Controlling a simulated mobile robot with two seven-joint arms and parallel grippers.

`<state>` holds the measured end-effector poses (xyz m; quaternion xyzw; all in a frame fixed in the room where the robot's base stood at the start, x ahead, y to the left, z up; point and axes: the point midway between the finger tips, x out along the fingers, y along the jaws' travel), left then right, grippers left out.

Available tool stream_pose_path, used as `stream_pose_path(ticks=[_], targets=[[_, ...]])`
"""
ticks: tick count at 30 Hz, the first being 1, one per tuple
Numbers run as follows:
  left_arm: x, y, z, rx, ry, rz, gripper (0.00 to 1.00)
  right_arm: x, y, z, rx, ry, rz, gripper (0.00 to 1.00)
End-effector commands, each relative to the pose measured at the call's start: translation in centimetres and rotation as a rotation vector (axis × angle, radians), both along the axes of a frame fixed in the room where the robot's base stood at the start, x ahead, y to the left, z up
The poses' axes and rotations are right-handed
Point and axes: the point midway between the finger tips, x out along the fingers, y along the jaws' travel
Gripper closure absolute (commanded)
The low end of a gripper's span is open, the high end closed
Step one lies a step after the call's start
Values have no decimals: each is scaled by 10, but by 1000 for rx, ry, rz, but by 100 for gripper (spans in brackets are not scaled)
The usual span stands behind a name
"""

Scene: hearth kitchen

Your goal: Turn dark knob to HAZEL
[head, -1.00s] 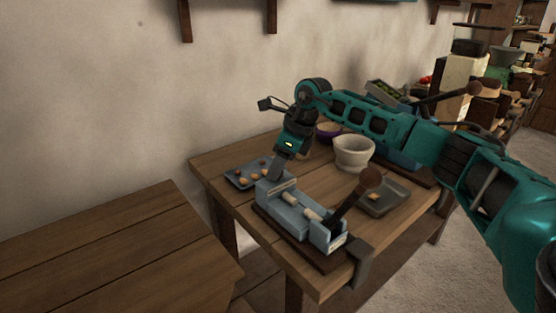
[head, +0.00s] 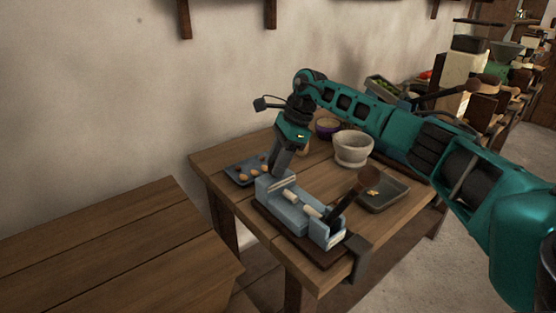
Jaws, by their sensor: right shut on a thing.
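A blue-grey device (head: 297,214) with pale rollers sits on a dark base at the front of the wooden table (head: 230,203). My right arm reaches in from the right. Its gripper (head: 277,172) points down and is shut at the far-left end of the device, just above a pale label plate (head: 283,183). The dark knob is not clearly visible; the fingers cover what they grip there. The lettering is too small to read, so I cannot tell where HAZEL is. My left gripper is out of view.
A lever with a round brown end (head: 368,183) rises from the device's near end. A grey tray (head: 397,197), a pale mortar (head: 352,149) and a purple bowl (head: 326,126) stand behind. A blue tray (head: 236,177) with small round things lies left. The bench (head: 110,240) is bare.

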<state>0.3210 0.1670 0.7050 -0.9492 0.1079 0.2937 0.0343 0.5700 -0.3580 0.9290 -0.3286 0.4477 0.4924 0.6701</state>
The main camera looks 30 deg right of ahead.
Motion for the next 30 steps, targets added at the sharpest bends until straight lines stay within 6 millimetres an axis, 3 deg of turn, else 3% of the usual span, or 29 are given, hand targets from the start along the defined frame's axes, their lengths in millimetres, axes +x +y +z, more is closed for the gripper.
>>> stream_pose_path(ticks=[11, 12, 18, 26, 30], targets=[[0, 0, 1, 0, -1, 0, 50, 0, 0, 1, -1, -3, 6, 90], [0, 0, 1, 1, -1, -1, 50, 0, 0, 1, -1, -3, 6, 58], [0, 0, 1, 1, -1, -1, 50, 0, 0, 1, -1, -2, 6, 39], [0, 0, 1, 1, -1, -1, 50, 0, 0, 1, 0, -1, 5, 37], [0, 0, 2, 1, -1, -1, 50, 0, -4, 11, -1, -4, 3, 37]])
